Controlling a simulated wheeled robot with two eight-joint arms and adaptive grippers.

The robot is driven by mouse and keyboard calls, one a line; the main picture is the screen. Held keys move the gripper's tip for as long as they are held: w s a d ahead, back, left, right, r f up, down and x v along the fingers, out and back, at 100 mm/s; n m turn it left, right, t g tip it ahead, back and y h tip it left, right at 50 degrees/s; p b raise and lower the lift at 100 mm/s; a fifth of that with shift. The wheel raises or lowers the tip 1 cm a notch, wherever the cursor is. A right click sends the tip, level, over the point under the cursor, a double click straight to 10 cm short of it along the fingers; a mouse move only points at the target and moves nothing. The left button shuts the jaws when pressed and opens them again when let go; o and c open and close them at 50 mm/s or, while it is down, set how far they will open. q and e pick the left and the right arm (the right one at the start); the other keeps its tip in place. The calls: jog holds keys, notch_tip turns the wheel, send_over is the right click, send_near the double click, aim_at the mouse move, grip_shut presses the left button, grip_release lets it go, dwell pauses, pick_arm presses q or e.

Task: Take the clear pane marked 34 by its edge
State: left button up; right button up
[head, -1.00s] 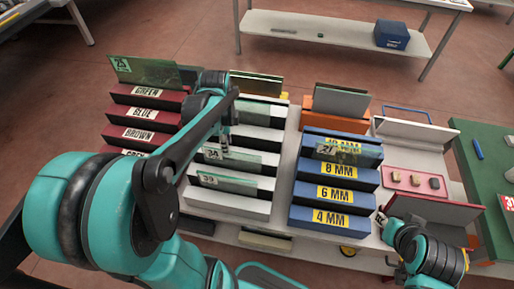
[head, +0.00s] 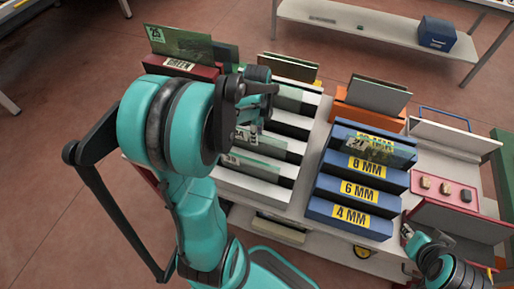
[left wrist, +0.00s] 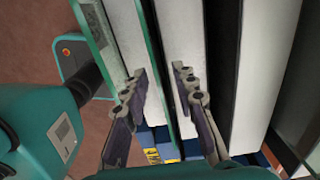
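The clear pane marked 34 (head: 246,136) stands in the white stepped rack, its label partly hidden by my left arm. My left gripper (head: 259,124) is low over that pane's row in the head view. In the left wrist view the left gripper (left wrist: 161,90) is open, one finger on each side of a thin green glass edge (left wrist: 157,62). No label is readable there, and I cannot tell whether the fingers touch the glass. Another clear pane (head: 252,163) stands in the row in front. My right gripper (head: 408,232) is small at the lower right, its fingers unclear.
A blue stepped rack (head: 350,213) with thickness labels stands to the right. A pink tray (head: 445,190) with small blocks lies at the right. Dark slots separate the white steps.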

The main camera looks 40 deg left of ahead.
pick_arm(q)
jog(key=shift+r, duration=0.1)
grip_shut()
